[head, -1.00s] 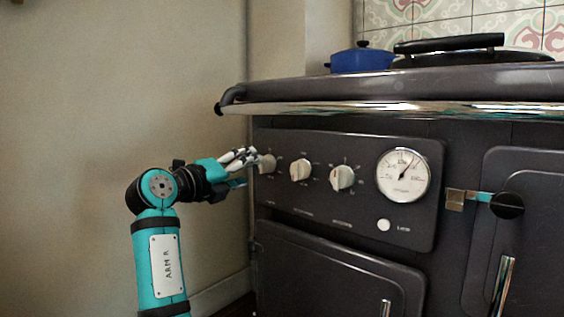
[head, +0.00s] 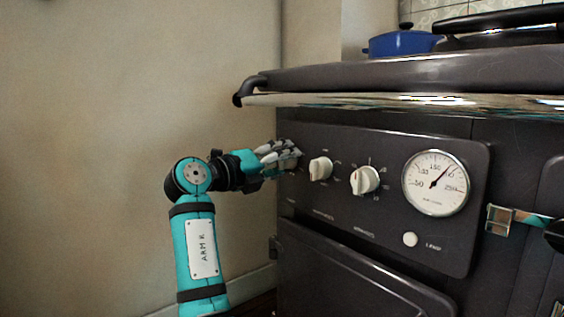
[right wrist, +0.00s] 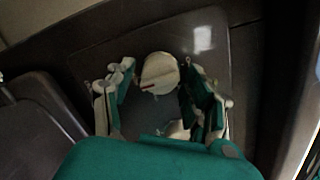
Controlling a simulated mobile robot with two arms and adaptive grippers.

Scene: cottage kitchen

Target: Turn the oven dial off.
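The dark oven front carries a row of cream dials. The middle dial (head: 320,168) and the right dial (head: 365,180) are clear in the head view. The left dial is hidden behind my right gripper (head: 290,157), which is at the left end of the control panel. In the right wrist view a cream dial (right wrist: 159,73) with a reddish line sits between the spread fingers of my right gripper (right wrist: 158,84). The fingers stand either side of it and do not look closed on it. My left gripper is not in view.
A round gauge (head: 435,182) and a white lamp button (head: 410,239) are right of the dials. A chrome rail (head: 400,103) juts out above the panel. A blue pot (head: 402,42) stands on the stove top. The wall (head: 120,120) is at left.

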